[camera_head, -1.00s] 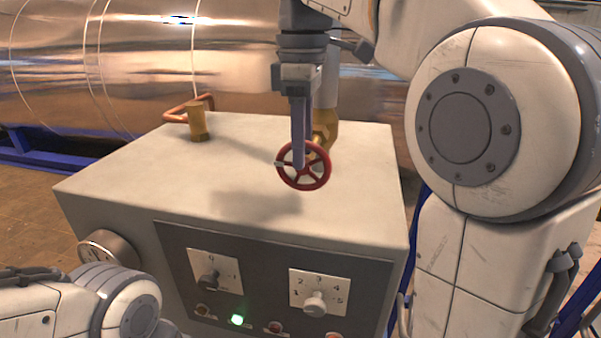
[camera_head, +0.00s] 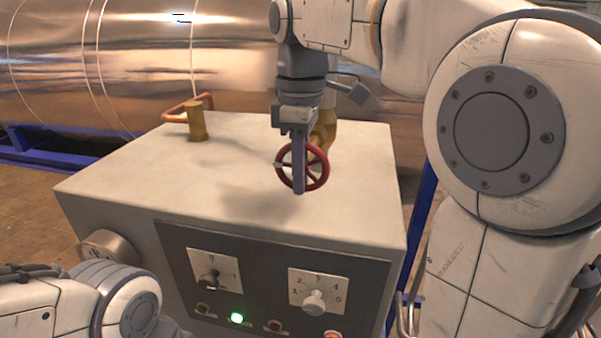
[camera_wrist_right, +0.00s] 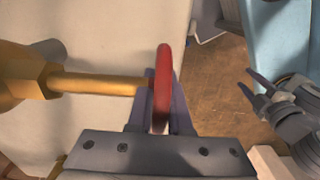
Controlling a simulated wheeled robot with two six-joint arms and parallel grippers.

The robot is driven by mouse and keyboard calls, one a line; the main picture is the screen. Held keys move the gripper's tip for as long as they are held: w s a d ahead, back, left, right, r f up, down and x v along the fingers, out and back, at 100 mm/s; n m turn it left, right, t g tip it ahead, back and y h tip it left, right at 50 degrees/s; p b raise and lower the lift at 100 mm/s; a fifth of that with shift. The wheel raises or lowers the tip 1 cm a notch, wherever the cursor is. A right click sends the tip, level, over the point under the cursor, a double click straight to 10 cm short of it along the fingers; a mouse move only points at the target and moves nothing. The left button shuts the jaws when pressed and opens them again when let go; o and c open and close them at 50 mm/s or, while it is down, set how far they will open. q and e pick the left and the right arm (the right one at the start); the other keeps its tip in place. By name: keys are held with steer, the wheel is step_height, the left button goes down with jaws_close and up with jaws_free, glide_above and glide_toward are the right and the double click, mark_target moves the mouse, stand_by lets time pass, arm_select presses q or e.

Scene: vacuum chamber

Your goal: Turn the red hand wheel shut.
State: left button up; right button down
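The red hand wheel (camera_head: 323,174) stands upright on a brass valve (camera_head: 326,130) on top of the pale cabinet. My right gripper (camera_head: 298,188) reaches down over the wheel from above, its fingers crossing the wheel's face in the head view. In the right wrist view the wheel (camera_wrist_right: 163,75) appears edge-on, with its rim between the two fingers of my right gripper (camera_wrist_right: 162,105), which look closed against it. The brass stem (camera_wrist_right: 95,85) runs from the wheel to the left. My left gripper (camera_wrist_right: 252,88) shows at the right wrist view's right side, fingers apart and empty.
The cabinet top (camera_head: 130,180) is mostly clear. A short brass post (camera_head: 197,122) with a copper pipe stands at its back left. The front panel (camera_head: 265,265) carries two knobs, several lamps, one lit green. A large shiny tank (camera_head: 120,70) lies behind.

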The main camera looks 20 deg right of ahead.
steer(key=shift+f+t+y+b, duration=0.15)
steer(key=shift+t+y+b, duration=0.15)
steer(key=shift+y+b, duration=0.35)
steer(key=t+y+b, duration=0.2)
steer(key=y+b, duration=0.1)
steer(key=b, duration=0.3)
steer(key=t+y+b, duration=0.2)
steer(key=y+b, duration=0.1)
steer(key=b, duration=0.2)
steer(key=shift+w+a+f+b, duration=0.15)
steer(key=shift+w+a+b, duration=0.05)
steer(key=shift+b, duration=0.2)
steer(key=t+y+b, duration=0.2)
steer(key=y+b, duration=0.1)
steer(key=b, duration=0.4)
steer(key=r+t+y+b, duration=0.1)
steer(key=t+y+b, duration=0.1)
steer(key=b, duration=0.6)
steer(key=shift+w+a+y, duration=0.1)
steer(key=shift+a+y, duration=0.05)
steer(key=shift+y, duration=0.4)
steer(key=shift+r+t+y+b, duration=0.3)
steer(key=shift+t+b, duration=0.2)
steer(key=shift+b, duration=0.05)
steer(key=c, duration=0.8)
jaws_free()
steer(key=shift+a, duration=0.1)
steer(key=shift+c, duration=0.2)
steer(key=shift+r, duration=0.1)
